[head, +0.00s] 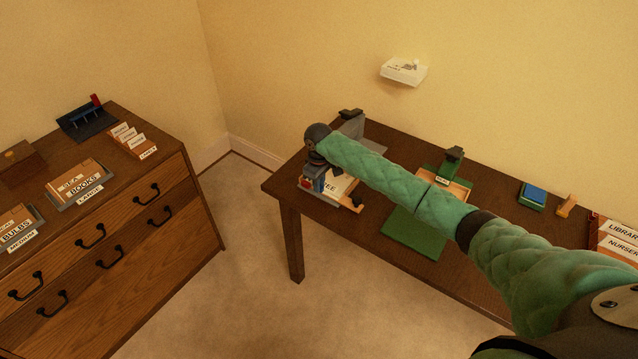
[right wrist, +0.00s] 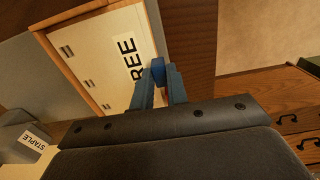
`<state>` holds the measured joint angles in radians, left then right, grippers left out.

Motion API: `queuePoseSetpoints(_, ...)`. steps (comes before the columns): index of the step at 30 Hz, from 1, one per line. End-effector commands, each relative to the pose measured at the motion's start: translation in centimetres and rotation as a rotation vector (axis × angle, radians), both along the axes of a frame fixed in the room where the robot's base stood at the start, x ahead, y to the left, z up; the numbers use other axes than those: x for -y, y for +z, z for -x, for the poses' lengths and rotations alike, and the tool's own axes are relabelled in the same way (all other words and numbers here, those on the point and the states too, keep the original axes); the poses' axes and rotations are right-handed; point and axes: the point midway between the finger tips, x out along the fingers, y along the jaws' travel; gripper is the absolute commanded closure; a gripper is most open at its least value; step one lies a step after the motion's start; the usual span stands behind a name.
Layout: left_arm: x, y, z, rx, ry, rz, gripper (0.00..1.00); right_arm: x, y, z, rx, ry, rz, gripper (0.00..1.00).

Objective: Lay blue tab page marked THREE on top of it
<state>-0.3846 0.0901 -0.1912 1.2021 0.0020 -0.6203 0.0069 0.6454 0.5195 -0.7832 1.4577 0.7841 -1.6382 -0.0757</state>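The cream page marked THREE (head: 341,187) is at the left end of the dark table, partly hidden by my right arm in the head view. In the right wrist view the page (right wrist: 105,60) shows the letters REE and several dark slots along one side, within a wooden-edged holder (right wrist: 62,70). Its blue tab (right wrist: 158,70) sits between the fingers of my right gripper (right wrist: 159,84), which appear closed against it. The gripper (head: 312,178) is low over the page's left edge in the head view. What lies beneath the page is hidden. My left gripper is not in view.
A grey STAPLE-labelled station (right wrist: 25,140) stands beside the holder. A green board (head: 415,232) and a blue pad (head: 532,196) are farther right on the table. A white box (head: 404,71) is on the wall. A wooden cabinet (head: 110,240) with labelled trays stands left, across open floor.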

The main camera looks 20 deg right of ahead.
Motion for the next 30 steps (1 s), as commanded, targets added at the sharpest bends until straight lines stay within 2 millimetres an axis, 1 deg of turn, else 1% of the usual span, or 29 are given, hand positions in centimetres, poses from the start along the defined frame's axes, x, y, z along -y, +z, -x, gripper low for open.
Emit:
queuePoseSetpoints(1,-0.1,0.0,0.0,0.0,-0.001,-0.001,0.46,0.0,0.0,0.0,0.0,0.0,0.0,0.75)
queuePoseSetpoints(3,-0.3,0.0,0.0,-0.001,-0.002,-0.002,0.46,0.0,0.0,0.0,0.0,0.0,0.0,0.61)
queuePoseSetpoints(14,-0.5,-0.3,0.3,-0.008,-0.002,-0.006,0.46,0.0,0.3,0.0,0.001,0.0,-0.001,0.61)
queuePoseSetpoints(16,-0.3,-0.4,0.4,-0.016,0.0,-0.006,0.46,0.0,0.8,-0.1,0.002,0.0,0.0,0.61)
queuePoseSetpoints(18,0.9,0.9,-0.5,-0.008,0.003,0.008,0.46,0.0,1.6,-0.1,0.002,0.0,0.0,0.61)
queuePoseSetpoints(19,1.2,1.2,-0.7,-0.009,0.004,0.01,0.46,0.0,2.1,-0.1,0.003,0.0,-0.001,0.61)
queuePoseSetpoints(24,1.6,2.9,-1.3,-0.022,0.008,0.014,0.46,0.0,4.6,-0.1,0.003,0.0,0.0,0.61)
queuePoseSetpoints(30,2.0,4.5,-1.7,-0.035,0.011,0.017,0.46,0.0,7.0,-0.1,0.002,0.001,-0.001,0.61)
